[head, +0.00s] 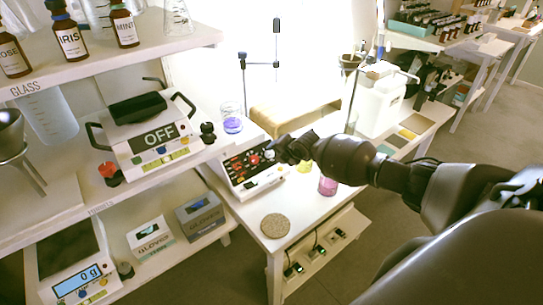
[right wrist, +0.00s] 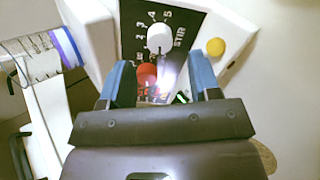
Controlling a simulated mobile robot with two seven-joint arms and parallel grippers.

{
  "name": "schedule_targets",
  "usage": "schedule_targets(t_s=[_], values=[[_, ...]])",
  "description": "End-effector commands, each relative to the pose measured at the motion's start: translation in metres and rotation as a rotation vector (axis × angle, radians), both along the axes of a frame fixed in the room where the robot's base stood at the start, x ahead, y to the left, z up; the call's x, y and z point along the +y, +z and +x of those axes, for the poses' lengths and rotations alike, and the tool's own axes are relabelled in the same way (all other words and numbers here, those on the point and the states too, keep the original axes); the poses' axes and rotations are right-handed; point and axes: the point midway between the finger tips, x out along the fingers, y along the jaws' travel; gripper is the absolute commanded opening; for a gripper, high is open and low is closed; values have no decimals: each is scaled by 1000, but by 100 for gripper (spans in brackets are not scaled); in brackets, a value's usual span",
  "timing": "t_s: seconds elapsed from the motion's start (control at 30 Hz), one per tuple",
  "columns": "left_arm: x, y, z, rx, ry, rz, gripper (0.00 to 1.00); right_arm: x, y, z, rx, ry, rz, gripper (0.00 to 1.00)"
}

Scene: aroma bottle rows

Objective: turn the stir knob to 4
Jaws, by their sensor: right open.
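The stirrer (head: 262,181) is a white box with a black front panel on the white table in the head view. In the right wrist view the black panel (right wrist: 132,28) carries the lettering STIR and numbers around a white knob (right wrist: 160,38). A red knob (right wrist: 147,74) sits nearer to me on the same panel. The white knob's exact setting is too small to read. My right gripper (head: 283,152) is at the panel in the head view. In the right wrist view its blue fingers (right wrist: 163,80) are open, apart on both sides of the red knob, with the white knob just beyond. My left gripper is not in view.
A glass beaker with purple liquid (head: 232,124) stands on the stirrer. A yellow button (right wrist: 215,47) is beside the panel. A pink bottle (head: 328,185) and a round cork mat (head: 275,225) are on the table. Shelves with scales stand at left.

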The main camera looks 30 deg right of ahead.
Motion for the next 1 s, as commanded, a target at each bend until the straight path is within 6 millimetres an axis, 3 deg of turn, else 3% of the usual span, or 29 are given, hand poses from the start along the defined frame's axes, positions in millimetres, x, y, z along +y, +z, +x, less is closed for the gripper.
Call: schedule_targets(t_s=[0.3,0.77,1.0], values=[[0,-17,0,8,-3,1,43,3,-27,29,2,-1,0,57],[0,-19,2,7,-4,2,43,4,-30,35,0,1,-1,57],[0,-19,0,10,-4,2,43,4,-30,35,0,1,-1,20]])
